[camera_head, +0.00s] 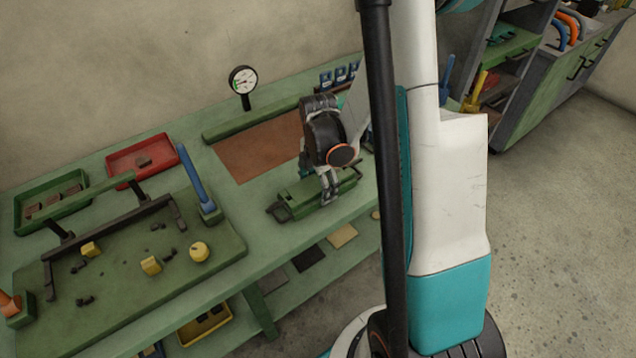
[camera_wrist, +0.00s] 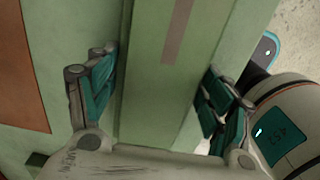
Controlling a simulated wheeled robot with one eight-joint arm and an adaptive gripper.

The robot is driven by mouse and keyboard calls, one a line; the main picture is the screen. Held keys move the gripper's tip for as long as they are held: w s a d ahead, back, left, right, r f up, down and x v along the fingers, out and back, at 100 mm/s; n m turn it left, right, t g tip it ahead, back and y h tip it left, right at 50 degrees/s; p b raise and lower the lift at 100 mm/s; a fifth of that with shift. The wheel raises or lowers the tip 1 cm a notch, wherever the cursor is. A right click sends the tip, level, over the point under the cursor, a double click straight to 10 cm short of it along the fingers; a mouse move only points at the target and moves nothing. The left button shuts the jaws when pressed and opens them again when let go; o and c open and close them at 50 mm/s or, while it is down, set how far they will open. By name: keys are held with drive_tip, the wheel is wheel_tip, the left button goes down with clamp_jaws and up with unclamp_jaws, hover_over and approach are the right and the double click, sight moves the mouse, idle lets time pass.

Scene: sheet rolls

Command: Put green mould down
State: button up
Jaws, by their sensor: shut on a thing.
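The green mould (camera_head: 300,203) is a long green block with a dark handle at its left end, at the right part of the green bench. My gripper (camera_head: 328,186) comes down on it from above with its fingers around its middle. In the wrist view the mould (camera_wrist: 160,70) lies between the teal finger pads of my gripper (camera_wrist: 160,92), with a brownish strip along its top. The gripper is shut on it. The mould is at or just above the bench top (camera_head: 235,205); I cannot tell whether it touches.
A brown mat (camera_head: 255,150) lies behind the mould, with a dial gauge (camera_head: 243,80) beyond. To the left are a red tray (camera_head: 125,162), a green tray (camera_head: 22,205), and a green board (camera_head: 120,275) with a blue handle (camera_head: 192,175) and yellow pieces. The bench's front edge is close.

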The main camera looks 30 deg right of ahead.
drive_tip(key=shift+f, duration=0.1)
drive_tip(key=o, duration=2.1)
wheel_tip(320, 180, up, 12)
drive_tip(key=p, duration=0.4)
drive_tip(key=shift+r, duration=0.2)
